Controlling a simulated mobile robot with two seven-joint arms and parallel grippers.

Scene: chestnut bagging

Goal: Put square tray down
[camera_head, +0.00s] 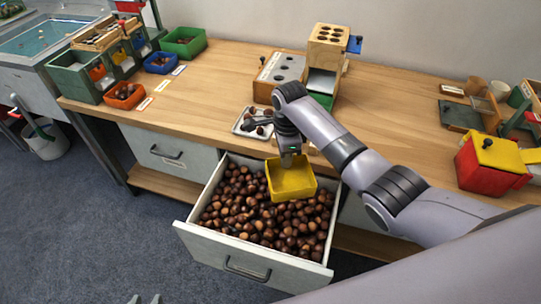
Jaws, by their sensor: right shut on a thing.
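The yellow square tray (291,187) is over the chestnuts in the open drawer. It looks empty and a little tilted. I cannot tell whether its underside touches the chestnuts. My right gripper (288,160) points down and is shut on the tray at its far wall; the fingertips are partly hidden. Many brown chestnuts (236,209) fill the drawer (290,276).
A white tray (239,128) with a few chestnuts stands on the wooden table (203,110) behind the drawer. A wooden block with holes (328,44) stands behind it. Coloured bins stand at the back left, and a red and yellow box (488,165) at the right.

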